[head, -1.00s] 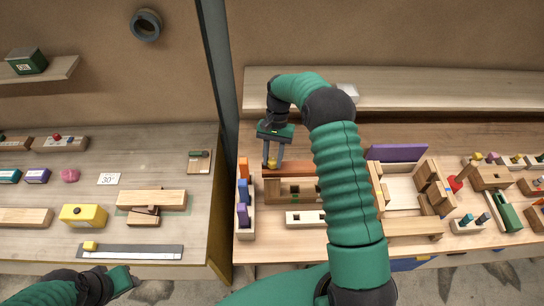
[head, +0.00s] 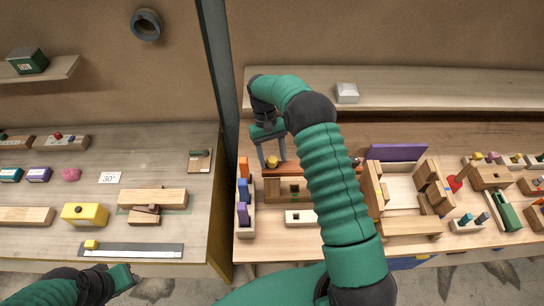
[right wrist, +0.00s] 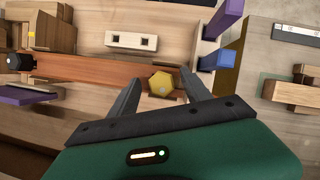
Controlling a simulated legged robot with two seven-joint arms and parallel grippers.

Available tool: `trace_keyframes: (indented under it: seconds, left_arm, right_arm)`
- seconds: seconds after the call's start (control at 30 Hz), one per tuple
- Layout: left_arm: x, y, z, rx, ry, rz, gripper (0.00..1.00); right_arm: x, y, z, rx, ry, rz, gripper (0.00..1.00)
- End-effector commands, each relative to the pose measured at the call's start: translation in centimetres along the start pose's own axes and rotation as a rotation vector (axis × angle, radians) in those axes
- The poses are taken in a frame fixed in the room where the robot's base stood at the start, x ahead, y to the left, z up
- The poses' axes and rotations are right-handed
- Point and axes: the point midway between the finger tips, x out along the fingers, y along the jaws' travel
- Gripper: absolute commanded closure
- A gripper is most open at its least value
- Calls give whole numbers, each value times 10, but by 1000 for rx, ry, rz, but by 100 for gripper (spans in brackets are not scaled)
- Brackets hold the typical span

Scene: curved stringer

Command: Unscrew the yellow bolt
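The yellow bolt (head: 272,162) stands at the left part of a reddish-brown wooden bar on the right-hand bench. In the right wrist view its hexagonal head (right wrist: 162,84) shows from above. My right gripper (head: 272,164) is over the bolt with its fingers apart, one on each side of the head. The right wrist view shows a gap between the head and each finger. The bolt's shaft is hidden. My left gripper (head: 128,279) is low at the left, far from the bolt, and its finger state is unclear.
A rack with orange, blue and purple blocks (head: 243,212) stands just left of the bar. A pale block with two square holes (head: 299,217) lies in front. A wooden frame (head: 409,228) is to the right. A dark post (head: 222,110) separates the benches.

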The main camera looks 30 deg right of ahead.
Motion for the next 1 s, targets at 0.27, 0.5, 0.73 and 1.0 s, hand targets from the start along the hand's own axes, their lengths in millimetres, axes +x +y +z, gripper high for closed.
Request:
trace_keyframes:
  seconds: [0.27, 0.5, 0.73, 1.0]
  left_arm:
    - [0, 0, 0, 0, 0, 0, 64]
    - [0, 0, 0, 0, 0, 0, 64]
    - [0, 0, 0, 0, 0, 0, 64]
    - [0, 0, 0, 0, 0, 0, 64]
  right_arm:
    - [-2, -1, 0, 1, 1, -2, 44]
    - [-44, 0, -3, 1, 7, -2, 44]
    - [-98, 1, -4, 1, 2, -2, 44]
    - [-119, 1, -3, 0, -1, -2, 44]
